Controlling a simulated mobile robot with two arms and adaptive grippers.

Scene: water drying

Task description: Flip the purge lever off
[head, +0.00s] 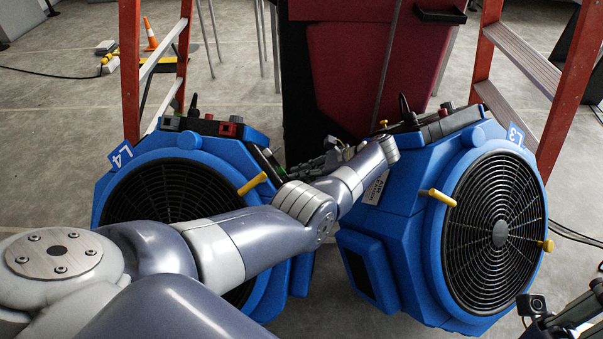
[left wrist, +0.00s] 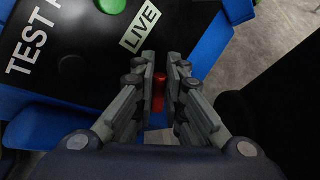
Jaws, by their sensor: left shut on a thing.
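Two blue fan units stand side by side in the head view, L4 (head: 100,205) on the left and L3 (head: 400,230) on the right. My left arm crosses in front of L4, and its gripper (head: 318,163) is between the units, pointing back toward L4's side. In the left wrist view, a small red part (left wrist: 158,92), apparently the lever, lies between the fingers of my left gripper (left wrist: 161,72), which is closed on it. Beside it is a black panel (left wrist: 85,65) marked "LIVE" and "TEST". Part of my right gripper (head: 560,318) shows at the lower right corner; its fingers are unclear.
A green round knob (left wrist: 112,5) is on the panel's far edge. Orange ladders (head: 130,70) stand behind both units, and a dark red padded object (head: 350,60) stands behind the gap. Yellow handles (head: 437,197) stick out from the fans. Cables lie on the concrete floor.

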